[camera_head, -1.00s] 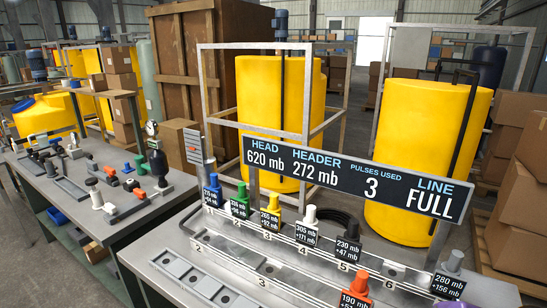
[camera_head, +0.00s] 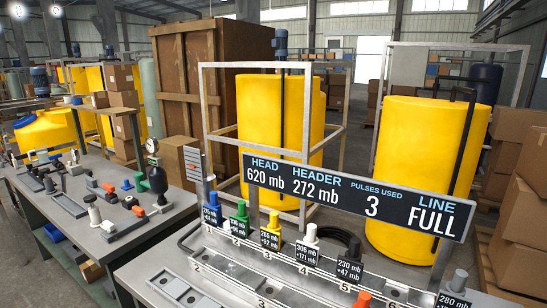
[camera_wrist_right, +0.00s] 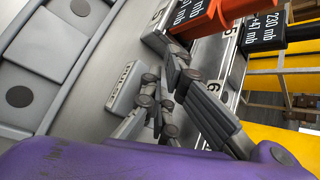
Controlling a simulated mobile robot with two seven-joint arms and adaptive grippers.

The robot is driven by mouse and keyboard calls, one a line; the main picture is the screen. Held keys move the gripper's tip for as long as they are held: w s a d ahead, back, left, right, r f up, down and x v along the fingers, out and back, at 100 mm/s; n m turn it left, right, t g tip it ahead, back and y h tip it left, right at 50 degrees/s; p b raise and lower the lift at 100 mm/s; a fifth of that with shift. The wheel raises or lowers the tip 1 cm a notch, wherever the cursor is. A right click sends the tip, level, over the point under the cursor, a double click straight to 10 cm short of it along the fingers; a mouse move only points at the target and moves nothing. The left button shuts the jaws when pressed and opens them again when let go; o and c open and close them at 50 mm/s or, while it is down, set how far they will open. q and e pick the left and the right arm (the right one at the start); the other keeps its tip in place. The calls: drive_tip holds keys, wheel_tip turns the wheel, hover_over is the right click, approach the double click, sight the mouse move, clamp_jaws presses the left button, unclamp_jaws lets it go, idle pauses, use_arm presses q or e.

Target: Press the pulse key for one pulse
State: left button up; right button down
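A small pale key block (camera_wrist_right: 125,88) with dark lettering, too blurred to read surely, sits on the metal skid in the right wrist view. My right gripper (camera_wrist_right: 166,80) is just beside it; its dark fingers come close together and look shut with nothing between them. I cannot tell whether they touch the block. In the head view, the display board (camera_head: 357,195) reads head 620 mb, header 272 mb, pulses used 3, line FULL. Neither gripper shows in the head view. The key is not seen there.
Several coloured valve modules stand in a row, among them a green one (camera_head: 240,214) and a yellow one (camera_head: 273,228). An orange module (camera_wrist_right: 200,20) is close to my right fingers. A yellow tank (camera_head: 420,150) stands behind the board. A side bench (camera_head: 95,232) is at left.

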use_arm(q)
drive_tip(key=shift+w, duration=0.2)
use_arm(e)
drive_tip(key=shift+f, duration=0.1)
drive_tip(key=shift+f, duration=0.4)
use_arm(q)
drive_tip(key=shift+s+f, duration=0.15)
use_arm(e)
drive_tip(key=shift+r, duration=0.1)
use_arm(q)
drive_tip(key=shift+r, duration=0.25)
use_arm(e)
drive_tip(key=shift+r, duration=0.35)
drive_tip(key=shift+r+p, duration=0.3)
drive_tip(key=shift+r, duration=0.2)
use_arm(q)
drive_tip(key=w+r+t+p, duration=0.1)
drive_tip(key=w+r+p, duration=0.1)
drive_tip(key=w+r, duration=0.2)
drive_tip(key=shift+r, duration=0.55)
use_arm(e)
wheel_tip(320, 180, up, 5)
drive_tip(key=shift+r, duration=0.1)
